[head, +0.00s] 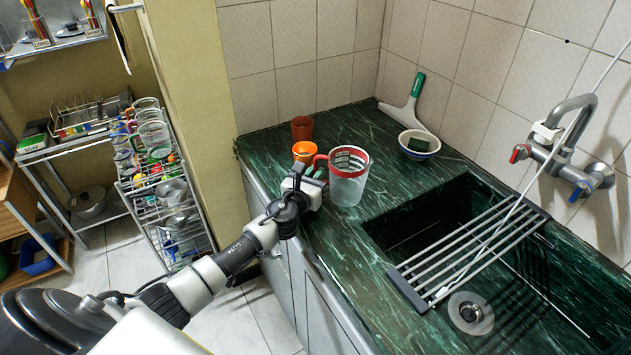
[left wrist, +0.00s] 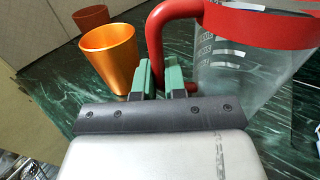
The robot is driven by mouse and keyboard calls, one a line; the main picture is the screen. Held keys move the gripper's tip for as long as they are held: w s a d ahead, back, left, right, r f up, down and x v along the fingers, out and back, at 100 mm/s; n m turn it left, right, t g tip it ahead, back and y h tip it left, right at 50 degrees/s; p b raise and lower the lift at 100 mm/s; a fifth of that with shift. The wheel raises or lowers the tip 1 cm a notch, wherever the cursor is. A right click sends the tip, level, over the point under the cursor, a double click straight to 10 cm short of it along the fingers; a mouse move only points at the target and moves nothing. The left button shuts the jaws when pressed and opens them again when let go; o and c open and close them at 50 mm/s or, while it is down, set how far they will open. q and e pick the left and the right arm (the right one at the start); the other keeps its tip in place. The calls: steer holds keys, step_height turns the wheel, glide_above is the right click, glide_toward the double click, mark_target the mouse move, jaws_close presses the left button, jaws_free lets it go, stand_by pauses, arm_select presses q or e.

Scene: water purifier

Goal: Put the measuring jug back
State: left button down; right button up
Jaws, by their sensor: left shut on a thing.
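The measuring jug (head: 348,180) is clear, with a red rim and red handle, and stands upright on the green counter (head: 395,195), left of the sink. In the left wrist view the jug (left wrist: 235,78) fills the right side, its handle arching over my fingers. My left gripper (head: 314,173) is at the jug's handle side. Its green fingertips (left wrist: 160,75) are shut on the handle; the exact contact is partly hidden. My right gripper is in neither view.
An orange cup (head: 304,152) stands close behind my left gripper, with a brown cup (head: 301,128) beyond it. A bowl (head: 419,144) and squeegee (head: 405,108) are at the back. A rack (head: 470,250) spans the sink. A wire shelf (head: 165,205) with jugs stands left.

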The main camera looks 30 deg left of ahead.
arm_select(q)
steer(key=shift+f, duration=0.2)
steer(key=shift+f, duration=0.15)
steer(key=c, duration=1.2)
jaws_free()
steer(key=shift+s, duration=0.25)
steer(key=s, duration=1.1)
steer(key=shift+s+d+r, duration=0.2)
steer(key=shift+s+d, duration=0.05)
steer(key=shift+d, duration=0.1)
